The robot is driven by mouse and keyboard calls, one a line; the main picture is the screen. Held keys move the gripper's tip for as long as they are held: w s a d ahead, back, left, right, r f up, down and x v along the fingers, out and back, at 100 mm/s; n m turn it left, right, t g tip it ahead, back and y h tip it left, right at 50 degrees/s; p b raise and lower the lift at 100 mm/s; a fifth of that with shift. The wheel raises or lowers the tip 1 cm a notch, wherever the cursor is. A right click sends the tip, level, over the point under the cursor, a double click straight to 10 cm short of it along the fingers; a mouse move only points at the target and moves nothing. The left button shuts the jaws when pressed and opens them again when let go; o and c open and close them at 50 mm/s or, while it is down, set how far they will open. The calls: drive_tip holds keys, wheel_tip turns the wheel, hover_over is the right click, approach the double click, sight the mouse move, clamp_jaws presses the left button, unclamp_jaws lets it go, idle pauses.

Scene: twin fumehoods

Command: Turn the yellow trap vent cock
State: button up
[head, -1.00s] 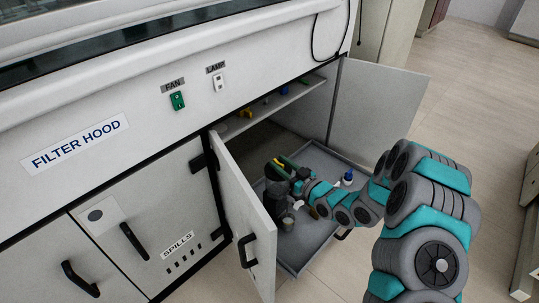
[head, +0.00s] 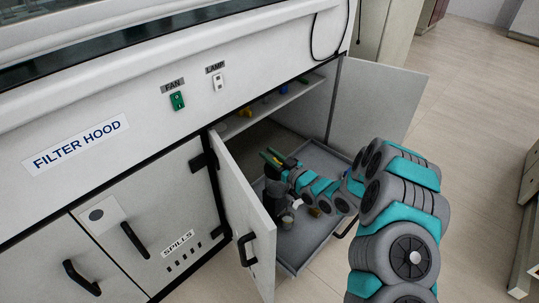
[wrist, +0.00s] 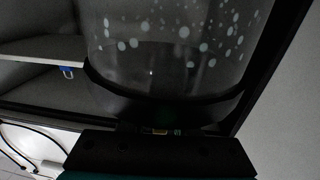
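A small yellow fitting (head: 246,112) sits under the counter at the shelf's left part in the head view. It may be the yellow vent cock; its shape is too small to make out. My gripper (head: 272,157), with green and yellowish tips, is inside the open cabinet, below and right of the yellow fitting and apart from it. The finger gap is not clear. In the wrist view a clear vessel with pale spots (wrist: 165,45) and a dark band fills the middle. No yellow cock shows there.
A grey shelf (head: 292,97) carries a blue fitting (head: 283,91). The pulled-out tray (head: 310,250) holds dark vessels below my gripper. Open cabinet doors stand left (head: 240,215) and right (head: 380,100). A blue fitting (wrist: 67,72) also shows in the wrist view.

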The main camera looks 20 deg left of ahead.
clamp_jaws()
drive_tip(key=shift+m+t+b, duration=0.3)
drive_tip(key=shift+t+b, duration=0.1)
drive_tip(key=shift+w+d+f+m+t+h+b, duration=0.1)
drive_tip(key=shift+w+m+t+h+b, duration=0.05)
drive_tip(key=shift+m+t+h+b, duration=0.35)
drive_tip(key=shift+w+f+m+t+h+b, duration=0.1)
drive_tip(key=shift+m+t+h+b, duration=0.25)
drive_tip(key=shift+t+b, duration=0.2)
drive_tip(key=m+t+h, duration=0.1)
drive_tip(key=m+t+h+b, duration=0.1)
drive_tip(key=h, duration=0.1)
drive_tip(key=w+d+m+t+h, duration=0.1)
drive_tip(key=m+t, duration=0.1)
drive_tip(key=shift+r+h, duration=0.2)
drive_tip(key=shift+h, duration=0.15)
drive_tip(key=shift+w+d+m+t+h, duration=0.15)
drive_tip(key=shift+d+m+t+h, duration=0.15)
drive_tip(key=shift+m+t+h, duration=0.65)
drive_tip(key=shift+w+d+m+t+h, duration=0.25)
drive_tip(key=shift+m+h, duration=0.35)
drive_tip(key=shift+h, duration=0.75)
drive_tip(key=shift+s+d, duration=0.1)
drive_tip(key=shift+o, duration=1.3)
unclamp_jaws()
